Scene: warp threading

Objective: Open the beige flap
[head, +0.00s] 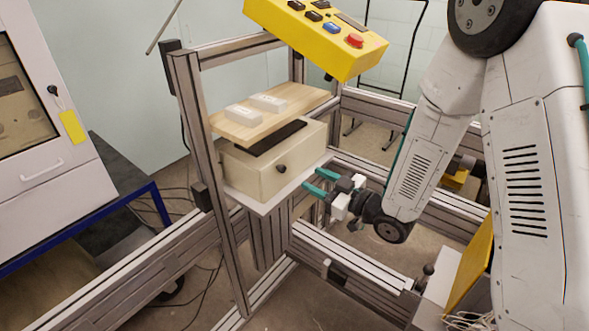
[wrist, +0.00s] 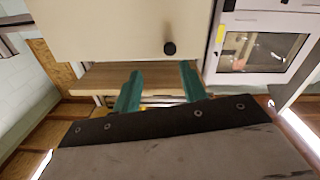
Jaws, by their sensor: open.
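The beige flap (head: 262,176) is the upright front face of a beige box and appears closed. A round black knob (head: 281,168) sticks out of it. In the wrist view, the flap (wrist: 110,30) fills the upper middle, with the knob (wrist: 169,48) near its lower right edge. My gripper (head: 315,182) is to the right of the box in the head view. Its two teal fingers point towards the box and are apart with nothing between them. In the wrist view, the open gripper (wrist: 161,68) has its fingertips just below the knob, and I see no contact.
The box stands on a white shelf (head: 262,209) in a metal frame (head: 190,130). A wooden board (head: 292,110) with two white blocks lies above the box. A yellow control panel (head: 300,28) with a red button hangs above. A white cabinet (head: 60,165) stands at left.

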